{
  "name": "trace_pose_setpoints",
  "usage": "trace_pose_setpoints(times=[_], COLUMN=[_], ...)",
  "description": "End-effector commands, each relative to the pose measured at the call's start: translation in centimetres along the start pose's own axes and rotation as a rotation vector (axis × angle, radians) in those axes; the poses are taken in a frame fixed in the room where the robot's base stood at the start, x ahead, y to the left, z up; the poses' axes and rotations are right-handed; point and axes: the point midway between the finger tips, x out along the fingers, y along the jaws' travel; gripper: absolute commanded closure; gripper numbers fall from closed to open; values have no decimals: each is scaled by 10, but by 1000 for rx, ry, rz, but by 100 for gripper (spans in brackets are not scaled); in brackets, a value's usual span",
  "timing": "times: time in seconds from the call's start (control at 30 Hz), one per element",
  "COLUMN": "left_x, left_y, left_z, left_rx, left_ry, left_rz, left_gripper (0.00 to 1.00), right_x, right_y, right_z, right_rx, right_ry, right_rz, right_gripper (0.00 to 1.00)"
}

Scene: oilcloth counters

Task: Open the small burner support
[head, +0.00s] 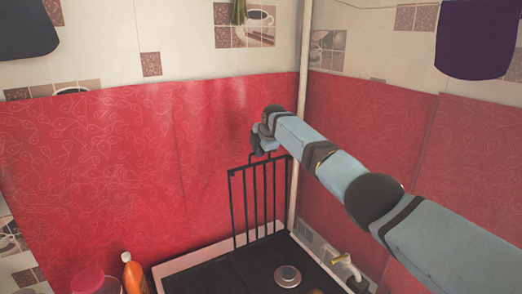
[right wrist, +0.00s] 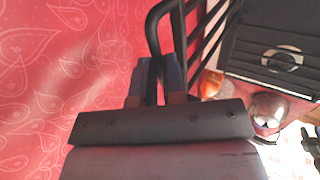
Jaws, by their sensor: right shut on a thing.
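The small burner support (head: 258,200) is a black barred grate, standing upright at the back of the dark stove top (head: 235,268) in the head view. My right gripper (head: 260,150) is at the top edge of the grate, in front of the red wall covering. In the right wrist view, my right gripper (right wrist: 160,85) is shut on a dark bar of the burner support (right wrist: 156,35) between its fingers. The bars run on to the upper right there. My left gripper is in neither view.
A burner (head: 287,276) sits on the stove top. A pale pipe (head: 301,110) runs down the corner, and a tap (head: 343,262) is at the right.

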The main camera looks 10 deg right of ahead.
Motion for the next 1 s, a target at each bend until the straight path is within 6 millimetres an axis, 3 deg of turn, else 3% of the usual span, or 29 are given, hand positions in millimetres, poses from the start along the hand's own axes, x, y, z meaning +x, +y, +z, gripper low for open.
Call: trace_pose_setpoints(times=[0.33,0.4,0.47,0.83,1.0], left_x=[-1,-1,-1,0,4], left_y=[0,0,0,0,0], left_z=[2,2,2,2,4], left_rx=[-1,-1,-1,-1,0], left_ry=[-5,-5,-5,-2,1], left_rz=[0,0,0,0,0], left_gripper=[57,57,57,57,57], right_x=[-1,-1,-1,-3,-18], right_y=[1,2,1,0,0], right_z=[0,0,0,1,1], right_rx=[-4,-4,-3,0,-2], right_ry=[-1,-1,-1,0,0], right_rz=[3,3,3,2,4], right_gripper=[100,76,64,64,64])
